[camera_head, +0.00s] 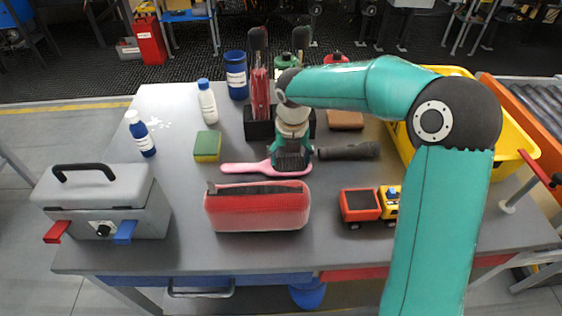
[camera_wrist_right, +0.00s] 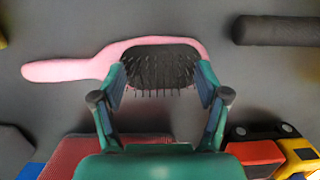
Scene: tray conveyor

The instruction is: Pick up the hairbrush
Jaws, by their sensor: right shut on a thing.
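The pink hairbrush (camera_head: 240,168) lies on the grey table, its handle pointing left and its dark bristle head at the right. In the right wrist view the hairbrush (camera_wrist_right: 72,69) lies bristles up. My right gripper (camera_head: 290,163) is over the brush head from above. In the right wrist view its fingers (camera_wrist_right: 160,85) stand on either side of the bristle head and are shut on it. The head camera view shows the brush at table level; part of its head is hidden by the gripper. My left gripper is not in view.
A red case (camera_head: 257,208) lies just in front of the brush, and a dark cylinder (camera_head: 348,151) lies to its right. A sponge (camera_head: 207,146), a toy truck (camera_head: 368,206), a grey toolbox (camera_head: 103,201) and a yellow crate (camera_head: 522,140) stand around.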

